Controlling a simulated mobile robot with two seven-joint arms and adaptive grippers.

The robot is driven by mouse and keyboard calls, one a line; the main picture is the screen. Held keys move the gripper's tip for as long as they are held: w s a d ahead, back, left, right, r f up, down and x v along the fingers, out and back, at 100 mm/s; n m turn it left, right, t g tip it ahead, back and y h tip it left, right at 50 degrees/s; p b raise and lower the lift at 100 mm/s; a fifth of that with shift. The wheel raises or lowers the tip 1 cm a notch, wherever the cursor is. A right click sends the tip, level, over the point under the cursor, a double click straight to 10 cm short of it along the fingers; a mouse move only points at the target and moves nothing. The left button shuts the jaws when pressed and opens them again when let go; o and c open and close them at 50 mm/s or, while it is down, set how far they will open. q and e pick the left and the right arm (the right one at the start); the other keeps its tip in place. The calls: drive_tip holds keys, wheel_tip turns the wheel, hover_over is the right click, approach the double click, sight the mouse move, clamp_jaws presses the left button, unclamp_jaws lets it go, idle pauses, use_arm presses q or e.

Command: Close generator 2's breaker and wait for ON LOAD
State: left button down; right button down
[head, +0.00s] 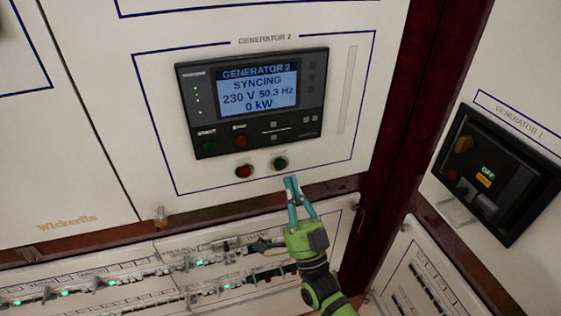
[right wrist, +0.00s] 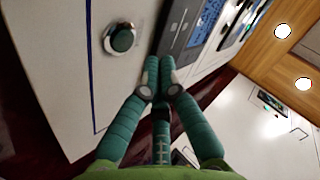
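The generator 2 controller (head: 256,98) is on the white panel, its screen (head: 259,88) reading GENERATOR 2, SYNCING, 230 V, 50.3 Hz, 0 kW. Below it are a red button (head: 244,171) and a dark green button (head: 280,163); their small labels are too blurred to read. My right gripper (head: 291,181) has its teal fingertips together, just below and right of the green button in the head view. In the right wrist view the closed fingertips (right wrist: 159,62) hold nothing, and the green button (right wrist: 122,39) stands to their left, apart in the picture. My left gripper is not in view.
A generator 1 unit (head: 494,175) with a lit OFF sign is on the right panel, past a dark red post (head: 392,130). Breaker rows (head: 100,285) with green lights lie below a brown ledge (head: 240,205). The panel around the buttons is flat and clear.

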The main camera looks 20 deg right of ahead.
drive_tip(key=s, duration=0.2)
drive_tip(key=shift+s+p, duration=0.3)
idle(0.6)
wheel_tip(320, 180, down, 22)
drive_tip(key=w+n+g, duration=0.2)
drive_tip(key=n+g, duration=0.1)
drive_tip(key=g, duration=0.5)
drive_tip(key=s+d+f+n+g+h, duration=0.1)
drive_tip(key=s+f+g, duration=0.25)
drive_tip(key=f, duration=0.55)
drive_tip(key=s+f+n+g, duration=0.1)
drive_tip(key=s+f+g, duration=0.1)
drive_tip(key=s+f, duration=0.5)
drive_tip(key=s+d+f+n+g+h, duration=0.1)
drive_tip(key=s+d+f+n+g, duration=0.15)
drive_tip(key=s+f+g, duration=0.7)
drive_tip(key=s+d+f+g+h, duration=0.1)
drive_tip(key=s+d+f, duration=0.1)
drive_tip(key=s+f, duration=0.4)
drive_tip(key=s+d+f+g, duration=0.1)
drive_tip(key=s+f, duration=0.5)
drive_tip(key=s, duration=0.9)
drive_tip(key=shift+d+n+g+h, duration=0.35)
drive_tip(key=shift+d+g+h, duration=0.05)
drive_tip(key=shift+d, duration=0.25)
